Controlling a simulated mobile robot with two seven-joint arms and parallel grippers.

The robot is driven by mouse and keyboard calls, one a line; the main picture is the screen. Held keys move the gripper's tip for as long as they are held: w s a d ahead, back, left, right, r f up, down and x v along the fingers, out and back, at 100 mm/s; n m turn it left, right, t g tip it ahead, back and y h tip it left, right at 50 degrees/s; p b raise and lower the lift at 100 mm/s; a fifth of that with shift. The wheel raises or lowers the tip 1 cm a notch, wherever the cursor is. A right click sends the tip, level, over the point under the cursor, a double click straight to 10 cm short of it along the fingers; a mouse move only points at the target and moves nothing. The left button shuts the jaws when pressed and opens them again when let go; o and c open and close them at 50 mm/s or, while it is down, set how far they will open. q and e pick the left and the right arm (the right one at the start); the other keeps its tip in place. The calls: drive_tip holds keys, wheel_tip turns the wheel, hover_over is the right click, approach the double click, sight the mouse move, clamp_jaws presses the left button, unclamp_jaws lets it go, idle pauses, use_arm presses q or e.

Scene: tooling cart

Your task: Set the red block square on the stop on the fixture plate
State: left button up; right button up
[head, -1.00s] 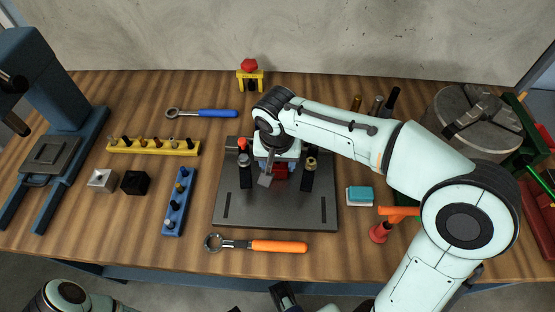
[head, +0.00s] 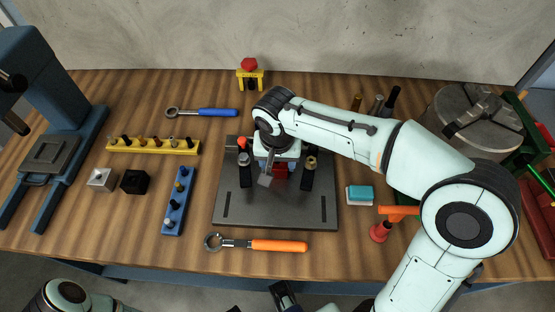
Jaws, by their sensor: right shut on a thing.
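The red block (head: 280,172) is on or just above the dark fixture plate (head: 272,210), between two black posts, one silver-topped (head: 245,172) and one brass-topped (head: 309,174). My right gripper (head: 273,178) reaches down over the plate's back half and is shut on the red block. The gripper and wrist cover much of the block. I cannot make out the stop or whether the block touches it. A dark part of mine shows at the bottom edge; I cannot tell the left gripper's jaws there.
A blue-handled wrench (head: 218,113) lies behind the plate and an orange-handled one (head: 278,246) in front. A yellow rack (head: 153,147) and blue rack (head: 175,205) stand left. A teal-and-white block (head: 359,196) and orange-red tool (head: 381,232) are right. Bare wood lies between.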

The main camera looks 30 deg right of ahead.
drive_tip(key=o, duration=1.5)
drive_tip(key=shift+o, duration=0.2)
drive_tip(key=shift+r, duration=0.1)
drive_tip(key=shift+r+p, duration=2.45)
drive_tip(key=shift+r, duration=0.45)
